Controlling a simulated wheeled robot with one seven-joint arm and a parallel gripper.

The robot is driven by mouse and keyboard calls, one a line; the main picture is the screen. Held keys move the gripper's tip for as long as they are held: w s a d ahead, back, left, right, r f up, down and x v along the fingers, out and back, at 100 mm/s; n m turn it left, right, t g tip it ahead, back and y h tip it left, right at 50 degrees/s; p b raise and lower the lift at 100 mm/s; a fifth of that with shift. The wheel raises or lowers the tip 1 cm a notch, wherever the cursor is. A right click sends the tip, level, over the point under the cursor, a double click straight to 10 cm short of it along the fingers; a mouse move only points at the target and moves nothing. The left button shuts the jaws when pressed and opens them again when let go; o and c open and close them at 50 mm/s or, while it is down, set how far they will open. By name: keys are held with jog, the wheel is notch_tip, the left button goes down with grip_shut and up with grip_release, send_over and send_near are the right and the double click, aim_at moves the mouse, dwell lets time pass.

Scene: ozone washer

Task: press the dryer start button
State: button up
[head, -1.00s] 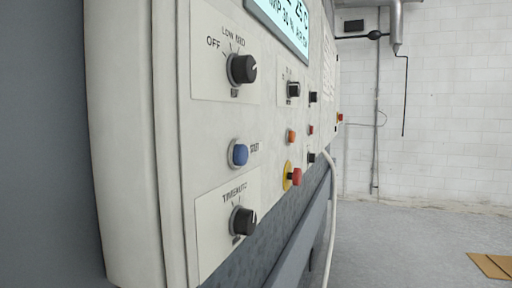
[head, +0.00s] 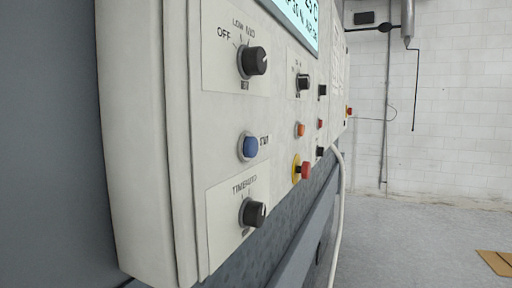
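The upper knob (head: 253,61) has OFF and LOW markings. The lower knob (head: 253,212) has a timer label that I cannot fully read. The panel is seen at a steep angle and its face runs away to the right. My gripper is not in view, so I cannot see where it is relative to the button.
Right of the blue button are an orange button (head: 300,130) and a red emergency-type button (head: 305,170) on a yellow ring. A display (head: 298,20) is above. A white hose (head: 340,210) hangs beyond. Grey floor (head: 420,240) is open at right, with cardboard (head: 496,262) lying there.

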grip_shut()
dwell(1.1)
